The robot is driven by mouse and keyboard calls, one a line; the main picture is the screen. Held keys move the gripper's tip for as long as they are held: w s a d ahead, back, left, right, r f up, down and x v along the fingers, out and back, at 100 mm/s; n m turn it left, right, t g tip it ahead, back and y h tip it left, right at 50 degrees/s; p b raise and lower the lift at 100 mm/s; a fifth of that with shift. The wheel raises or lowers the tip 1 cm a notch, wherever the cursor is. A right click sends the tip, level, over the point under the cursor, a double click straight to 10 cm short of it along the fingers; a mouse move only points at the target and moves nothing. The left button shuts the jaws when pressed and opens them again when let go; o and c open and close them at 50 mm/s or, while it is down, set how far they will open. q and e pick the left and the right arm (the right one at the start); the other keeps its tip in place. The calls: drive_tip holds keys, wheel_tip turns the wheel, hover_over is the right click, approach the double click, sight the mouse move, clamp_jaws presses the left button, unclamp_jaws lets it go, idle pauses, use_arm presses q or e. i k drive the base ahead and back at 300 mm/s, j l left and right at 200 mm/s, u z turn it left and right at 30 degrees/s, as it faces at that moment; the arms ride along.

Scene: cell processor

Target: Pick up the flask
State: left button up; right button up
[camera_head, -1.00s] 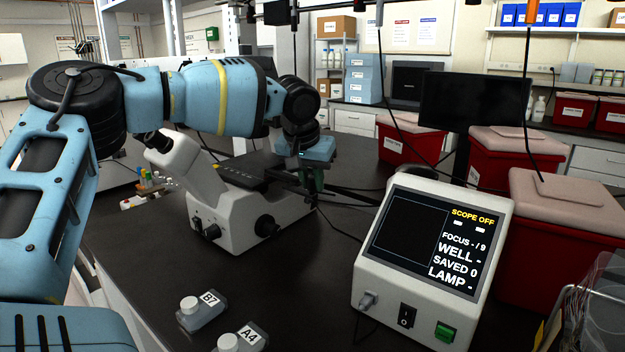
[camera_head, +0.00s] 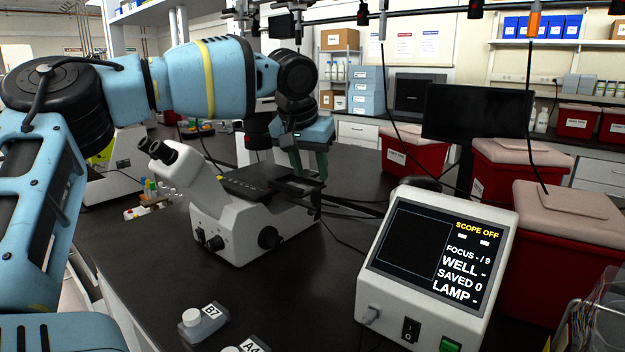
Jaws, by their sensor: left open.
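A flask labelled B7 (camera_head: 205,321) lies on the dark bench at the bottom of the head view, with a pale round cap. A second flask labelled A4 (camera_head: 249,345) lies to its right, partly cut off by the picture's bottom edge. My left gripper (camera_head: 308,172) is open, with its green fingers pointing down. It appears over the right end of the microscope (camera_head: 236,215) stage, far from both flasks; how far above or behind the stage it is, I cannot tell. Nothing shows between its fingers. My right gripper is not in view.
A control box (camera_head: 437,268) with a screen reading SCOPE OFF stands right of the flasks. Red bins (camera_head: 555,240) line the right side. A rack of small coloured tubes (camera_head: 152,197) sits left of the microscope. The bench between microscope and flasks is clear.

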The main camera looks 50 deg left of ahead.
sight(197, 326)
drive_tip(key=k, duration=1)
